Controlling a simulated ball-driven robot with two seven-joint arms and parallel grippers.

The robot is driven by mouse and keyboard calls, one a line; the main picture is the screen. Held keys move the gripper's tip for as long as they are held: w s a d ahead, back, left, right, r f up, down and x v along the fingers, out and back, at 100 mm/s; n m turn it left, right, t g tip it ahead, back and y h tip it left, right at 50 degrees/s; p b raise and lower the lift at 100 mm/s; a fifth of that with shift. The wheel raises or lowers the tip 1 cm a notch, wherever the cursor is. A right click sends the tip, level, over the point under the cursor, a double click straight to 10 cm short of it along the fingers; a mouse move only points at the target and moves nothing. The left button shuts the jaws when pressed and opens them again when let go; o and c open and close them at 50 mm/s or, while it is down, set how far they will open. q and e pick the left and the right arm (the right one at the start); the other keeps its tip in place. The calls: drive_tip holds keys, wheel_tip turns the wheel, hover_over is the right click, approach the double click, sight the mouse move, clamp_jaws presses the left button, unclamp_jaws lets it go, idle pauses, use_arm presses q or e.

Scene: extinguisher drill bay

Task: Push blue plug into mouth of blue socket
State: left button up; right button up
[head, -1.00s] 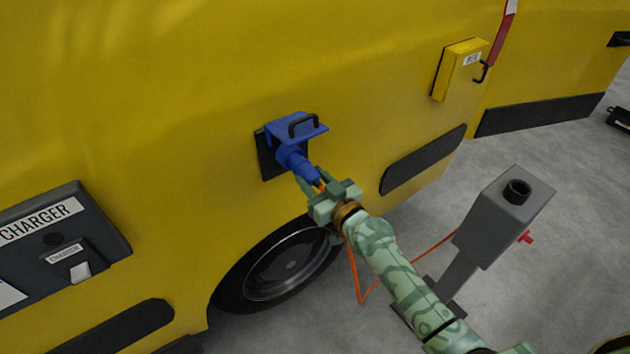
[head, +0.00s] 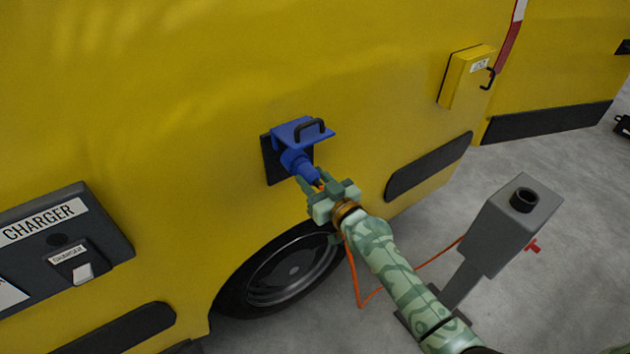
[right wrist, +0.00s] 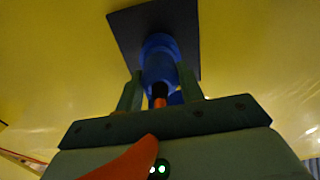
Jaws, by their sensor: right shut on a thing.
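The blue socket (head: 300,134) is mounted on a black plate on the yellow vehicle side, with its blue lid with a black handle raised above the mouth. The blue plug (head: 308,173) is lined up with the socket and meets its mouth; how deep it sits I cannot tell. My right gripper (head: 324,190) is shut on the blue plug from behind. In the right wrist view the plug (right wrist: 160,72) lies between my right fingers (right wrist: 160,92), against the black plate (right wrist: 125,28). An orange cable (head: 357,285) trails from the plug. My left gripper is not in view.
A grey post (head: 508,218) with a black round holder on top stands at the right, with the cable running to it. A wheel (head: 280,270) is below the socket. A yellow box (head: 465,78) and a charger panel (head: 65,235) are on the vehicle side.

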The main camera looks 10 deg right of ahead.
drive_tip(key=shift+w+r, duration=0.1)
drive_tip(key=shift+w, duration=0.05)
drive_tip(key=o, duration=1.2)
drive_tip(key=shift+c, duration=0.2)
drive_tip(key=shift+s+d, duration=0.15)
drive_tip(key=shift+s, duration=0.35)
drive_tip(key=v, duration=1.5)
drive_tip(key=shift+s+b, duration=0.15)
drive_tip(key=shift+b, duration=0.3)
